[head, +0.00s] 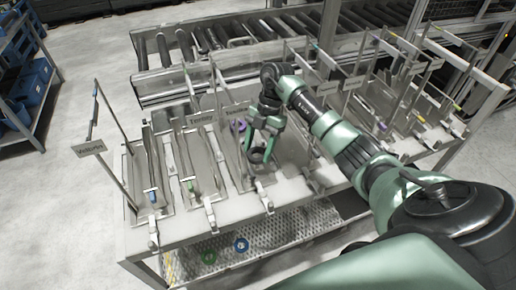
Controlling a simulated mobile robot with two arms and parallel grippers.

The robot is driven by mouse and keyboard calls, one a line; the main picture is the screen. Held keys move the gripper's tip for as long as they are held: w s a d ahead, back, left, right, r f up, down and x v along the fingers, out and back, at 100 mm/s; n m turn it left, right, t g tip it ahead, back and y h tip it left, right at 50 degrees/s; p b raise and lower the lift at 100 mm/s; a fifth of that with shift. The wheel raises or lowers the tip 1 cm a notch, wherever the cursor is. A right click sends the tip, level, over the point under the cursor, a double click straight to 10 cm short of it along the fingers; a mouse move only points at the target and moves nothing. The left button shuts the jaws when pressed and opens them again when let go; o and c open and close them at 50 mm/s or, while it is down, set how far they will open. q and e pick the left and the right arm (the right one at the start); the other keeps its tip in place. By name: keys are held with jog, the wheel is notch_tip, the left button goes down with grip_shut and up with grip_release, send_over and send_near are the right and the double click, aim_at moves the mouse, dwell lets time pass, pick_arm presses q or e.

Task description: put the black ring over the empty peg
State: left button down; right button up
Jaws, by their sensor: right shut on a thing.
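My right gripper (262,138) points down over one of the trays in the middle of the bench. It is shut on the black ring (257,156), which hangs at its fingertips. A small pale post (263,190) stands at the front of the bench just below the ring in the picture. I cannot tell which peg is the empty one, or whether the ring touches one. My left gripper is out of view.
The bench (190,228) carries several metal trays with upright frames and name plates. A purple ring (240,125) is just behind the gripper. A green ring (208,256) and a blue ring (241,245) lie on the lower perforated shelf. Roller conveyors (205,40) run behind.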

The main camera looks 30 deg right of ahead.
aim_at(260, 153)
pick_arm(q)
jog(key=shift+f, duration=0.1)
pick_arm(e)
jog(key=shift+f, duration=0.15)
